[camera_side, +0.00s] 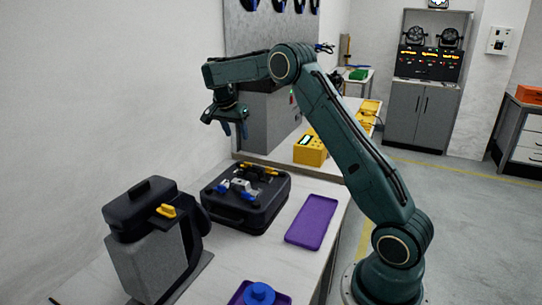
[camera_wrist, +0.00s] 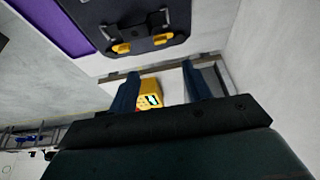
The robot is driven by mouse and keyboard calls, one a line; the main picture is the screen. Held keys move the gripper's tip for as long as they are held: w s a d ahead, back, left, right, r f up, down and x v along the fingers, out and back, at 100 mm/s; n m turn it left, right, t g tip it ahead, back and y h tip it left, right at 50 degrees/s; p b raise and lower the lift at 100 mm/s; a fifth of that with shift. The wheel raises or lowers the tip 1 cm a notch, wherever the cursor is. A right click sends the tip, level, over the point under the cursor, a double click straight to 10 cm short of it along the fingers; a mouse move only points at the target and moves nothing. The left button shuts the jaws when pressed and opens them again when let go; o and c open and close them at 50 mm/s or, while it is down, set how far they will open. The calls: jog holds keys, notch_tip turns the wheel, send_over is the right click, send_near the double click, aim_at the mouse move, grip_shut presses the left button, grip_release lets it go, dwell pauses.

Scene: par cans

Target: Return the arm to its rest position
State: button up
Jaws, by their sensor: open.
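My gripper (camera_side: 234,128) is raised above the bench in the side view, beyond the black case, with its fingers pointing down. In the wrist view my gripper (camera_wrist: 160,88) shows two dark fingers set apart with nothing held between them. My arm is bent, reaching up from its base at the right and out to the left over the bench.
A black case (camera_side: 262,214) with parts on top, a purple tray (camera_side: 313,222) and a grey and black device (camera_side: 150,250) stand on the bench. A blue round piece (camera_side: 259,293) lies at the front. A yellow box (camera_side: 310,150) stands behind. Open floor lies right.

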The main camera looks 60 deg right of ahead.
jog(key=s+a+r+n+t+y, duration=0.1)
jog(key=s+a+r+n+t, duration=0.2)
jog(key=s+a+r+n, duration=0.9)
jog(key=s+a+f+n+t+y, duration=0.1)
jog(key=s+a+f+n, duration=0.1)
jog(key=s+a, duration=0.6)
jog(key=s+a+f+n+t+y, duration=0.1)
jog(key=s+a+n, duration=0.3)
jog(key=s+a, duration=0.4)
jog(key=s+f+y, duration=0.1)
jog(key=s, duration=0.4)
jog(key=shift+s+a+t, duration=0.25)
jog(key=shift+a+t, duration=0.05)
